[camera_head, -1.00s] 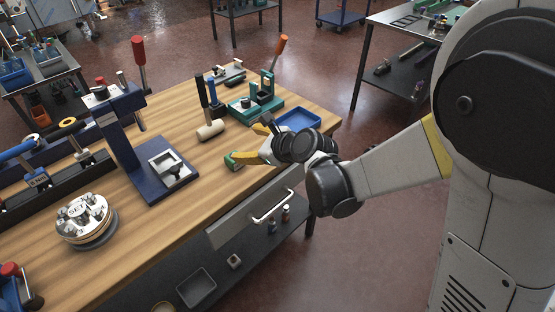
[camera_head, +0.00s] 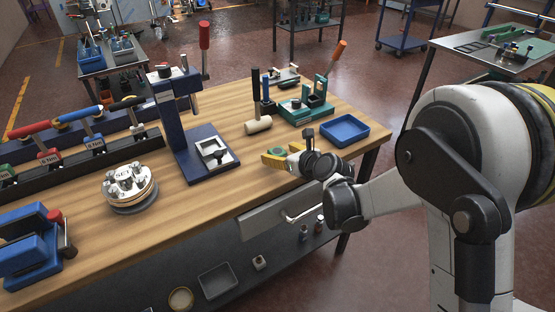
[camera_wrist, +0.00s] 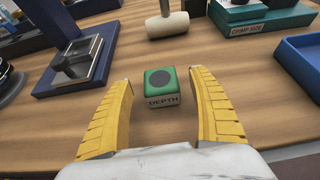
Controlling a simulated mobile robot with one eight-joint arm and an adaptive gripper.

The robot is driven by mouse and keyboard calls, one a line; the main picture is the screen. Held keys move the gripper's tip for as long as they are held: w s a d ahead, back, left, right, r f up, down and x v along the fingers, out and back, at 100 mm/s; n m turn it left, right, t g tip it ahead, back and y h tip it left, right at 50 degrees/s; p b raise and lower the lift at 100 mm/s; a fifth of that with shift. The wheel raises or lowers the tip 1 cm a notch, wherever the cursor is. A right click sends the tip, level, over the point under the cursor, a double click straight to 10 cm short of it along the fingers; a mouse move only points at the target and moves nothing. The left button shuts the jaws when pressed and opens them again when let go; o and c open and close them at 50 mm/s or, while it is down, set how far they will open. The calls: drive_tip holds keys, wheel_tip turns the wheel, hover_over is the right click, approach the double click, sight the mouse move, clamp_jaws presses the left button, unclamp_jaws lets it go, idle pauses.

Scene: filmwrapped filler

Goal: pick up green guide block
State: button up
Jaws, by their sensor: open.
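The green guide block (camera_wrist: 162,86) is a small cube with a dark round spot on its green top and a pale front face marked "DEPTH". It sits on the wooden bench top. In the wrist view it lies between and just ahead of the two yellow fingers of my gripper (camera_wrist: 163,112), with clear space on both sides. My gripper is open and empty. In the head view my gripper (camera_head: 274,158) is low over the bench near its front edge, and the block (camera_head: 277,151) shows only partly at the fingers.
A mallet (camera_head: 258,125) lies behind the block. A blue press (camera_head: 205,152) stands to the left. A teal crimp fixture (camera_head: 305,108) and a blue tray (camera_head: 344,129) are to the right. A round fixture (camera_head: 130,186) sits further left. An open drawer (camera_head: 275,217) juts out below the bench edge.

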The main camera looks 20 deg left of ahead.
drive_tip(key=shift+x, duration=1)
drive_tip(key=shift+s+d, duration=0.1)
drive_tip(key=shift+c, duration=0.3)
drive_tip(key=c, duration=1.4)
drive_tip(key=shift+r, duration=0.15)
